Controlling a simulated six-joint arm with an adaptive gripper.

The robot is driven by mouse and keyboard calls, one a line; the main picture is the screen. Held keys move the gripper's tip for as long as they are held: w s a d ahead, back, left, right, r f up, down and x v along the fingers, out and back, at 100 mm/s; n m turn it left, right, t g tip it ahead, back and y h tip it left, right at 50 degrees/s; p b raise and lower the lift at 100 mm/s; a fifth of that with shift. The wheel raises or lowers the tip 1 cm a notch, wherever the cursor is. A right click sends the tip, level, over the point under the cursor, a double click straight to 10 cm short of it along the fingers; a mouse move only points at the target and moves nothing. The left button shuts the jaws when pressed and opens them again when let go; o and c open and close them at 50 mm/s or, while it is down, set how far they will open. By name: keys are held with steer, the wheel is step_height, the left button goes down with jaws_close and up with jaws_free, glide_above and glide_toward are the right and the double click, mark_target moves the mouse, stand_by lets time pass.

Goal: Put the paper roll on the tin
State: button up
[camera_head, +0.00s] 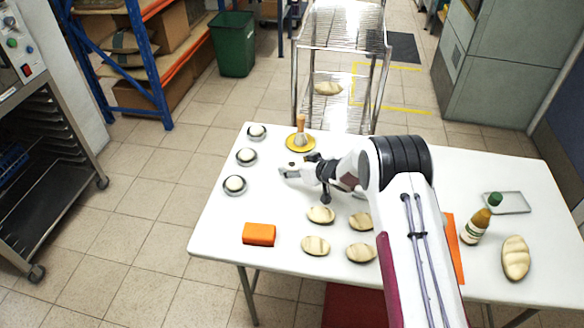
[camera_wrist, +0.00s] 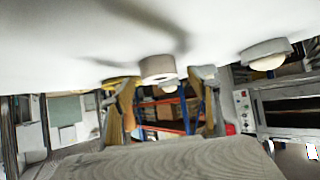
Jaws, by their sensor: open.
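A short white cylinder, which looks like the paper roll (camera_wrist: 158,68), is on the white table near the fingertips in the wrist view. In the head view a pale piece at my gripper's tip may be it, but I cannot separate it clearly. My gripper (camera_head: 300,168) is low over the back left of the table, open, with its fingers (camera_wrist: 166,95) apart and the roll showing between them.
A yellow disc with a wooden-handled object (camera_head: 300,138) is just behind my gripper. Round dishes with white domes (camera_head: 246,157) line the left edge. An orange block (camera_head: 259,234), pale loaves (camera_head: 320,214) and a bottle (camera_head: 475,226) stand on the table (camera_head: 215,232).

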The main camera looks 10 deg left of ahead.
mark_target(292, 164)
steer(key=shift+x, duration=1.6)
steer(key=shift+r, duration=0.1)
steer(key=c, duration=1.3)
steer(key=shift+r, duration=0.1)
steer(key=shift+r, duration=4.9)
